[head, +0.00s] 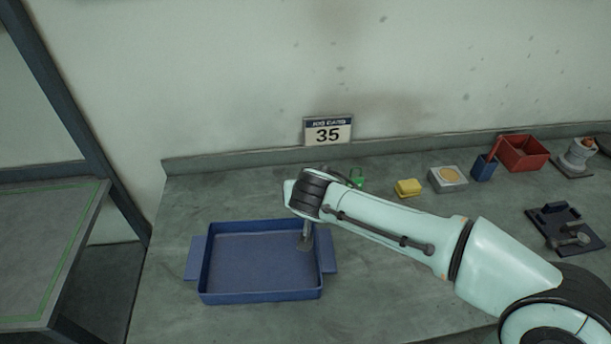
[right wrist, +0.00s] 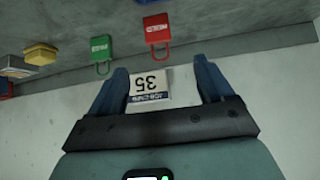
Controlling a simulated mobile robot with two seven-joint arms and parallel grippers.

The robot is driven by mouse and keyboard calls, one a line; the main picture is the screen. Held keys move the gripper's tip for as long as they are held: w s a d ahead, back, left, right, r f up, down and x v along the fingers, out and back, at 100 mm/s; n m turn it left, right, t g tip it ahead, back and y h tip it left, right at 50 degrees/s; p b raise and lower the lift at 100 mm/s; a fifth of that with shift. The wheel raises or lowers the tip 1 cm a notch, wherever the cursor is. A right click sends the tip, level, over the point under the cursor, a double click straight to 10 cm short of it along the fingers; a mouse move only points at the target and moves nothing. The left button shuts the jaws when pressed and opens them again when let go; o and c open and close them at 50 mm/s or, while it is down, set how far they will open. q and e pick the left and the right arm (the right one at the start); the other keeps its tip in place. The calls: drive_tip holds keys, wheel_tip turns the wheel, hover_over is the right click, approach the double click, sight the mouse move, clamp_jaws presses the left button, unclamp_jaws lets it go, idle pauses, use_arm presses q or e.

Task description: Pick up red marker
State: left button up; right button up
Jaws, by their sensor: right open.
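A thin red stick, which looks like the red marker (head: 495,147), stands tilted in a small blue cup (head: 484,169) at the right of the bench. Its lower part is hidden in the cup. My right arm reaches across the bench from the right, and its wrist is above the blue tray, well left of the cup. My right gripper (right wrist: 160,68) is open and empty in the right wrist view, with the wall and job card beyond its fingers. My left gripper is not in view.
Green (right wrist: 101,47) and red (right wrist: 157,30) padlocks lie by the job card (head: 328,131). A yellow block (head: 408,188), a pale square dish (head: 447,179) and a red bin (head: 523,155) flank the cup.

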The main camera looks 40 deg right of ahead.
drive_tip(key=x, duration=0.8)
drive_tip(key=shift+w+d+r, duration=0.1)
drive_tip(key=shift+d+r, duration=0.05)
drive_tip(key=shift+r, duration=0.1)
drive_tip(key=x, duration=0.5)
drive_tip(key=shift+w+d+f+p, duration=0.2)
drive_tip(key=shift+d+p, duration=0.05)
drive_tip(key=shift+p, duration=0.15)
drive_tip(key=c, duration=1)
drive_tip(key=shift+r, duration=0.1)
drive_tip(key=shift+c, duration=0.2)
